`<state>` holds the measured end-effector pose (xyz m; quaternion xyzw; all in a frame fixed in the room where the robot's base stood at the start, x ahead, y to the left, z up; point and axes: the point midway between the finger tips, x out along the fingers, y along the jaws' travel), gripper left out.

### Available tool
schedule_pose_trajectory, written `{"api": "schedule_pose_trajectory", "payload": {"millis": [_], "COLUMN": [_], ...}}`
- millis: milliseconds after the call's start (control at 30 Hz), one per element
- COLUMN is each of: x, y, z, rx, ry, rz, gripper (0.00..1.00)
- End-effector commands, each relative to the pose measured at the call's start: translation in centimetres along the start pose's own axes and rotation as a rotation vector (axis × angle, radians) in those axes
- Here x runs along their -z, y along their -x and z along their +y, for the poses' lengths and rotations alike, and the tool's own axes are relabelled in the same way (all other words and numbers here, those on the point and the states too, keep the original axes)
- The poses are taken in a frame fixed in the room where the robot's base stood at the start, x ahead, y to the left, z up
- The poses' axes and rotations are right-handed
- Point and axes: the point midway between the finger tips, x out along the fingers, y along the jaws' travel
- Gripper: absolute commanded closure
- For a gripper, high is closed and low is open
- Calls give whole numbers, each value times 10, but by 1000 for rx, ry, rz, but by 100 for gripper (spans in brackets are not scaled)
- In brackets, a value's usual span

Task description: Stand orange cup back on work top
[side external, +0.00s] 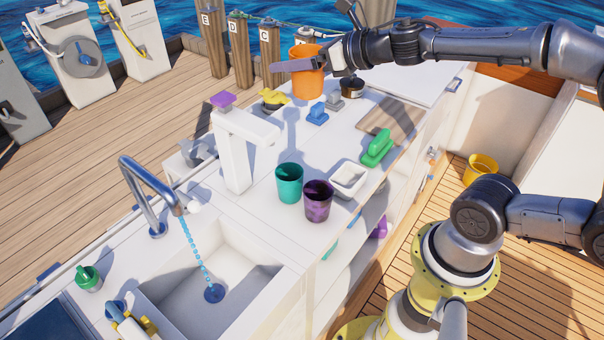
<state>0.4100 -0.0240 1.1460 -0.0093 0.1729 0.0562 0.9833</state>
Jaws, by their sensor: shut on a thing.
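The orange cup (308,80) is upright in the side external view, raised above the far part of the white work top (262,199). My gripper (305,66) reaches in from the right and is shut on the cup near its upper part. One dark finger shows across the front of the cup; the other finger is mostly hidden. The cup looks clear of the surface, but the exact height cannot be told.
A teal cup (289,183) and a purple cup (317,201) stand near a white dish (348,179). A green item (377,148), a blue item (317,114), a yellow item (273,97) and a dark pot (352,87) are around.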

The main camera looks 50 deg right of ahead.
Motion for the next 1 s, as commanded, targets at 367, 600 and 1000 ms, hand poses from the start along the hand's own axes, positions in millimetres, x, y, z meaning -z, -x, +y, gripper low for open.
{"api": "schedule_pose_trajectory", "payload": {"millis": [367,600,1000], "x": [22,17,25], "y": [42,67,88], "z": [-15,-14,-12], "rx": [-194,-291,-381], "ry": [68,106,129], "rz": [0,-1,3], "gripper": [69,69,69]}}
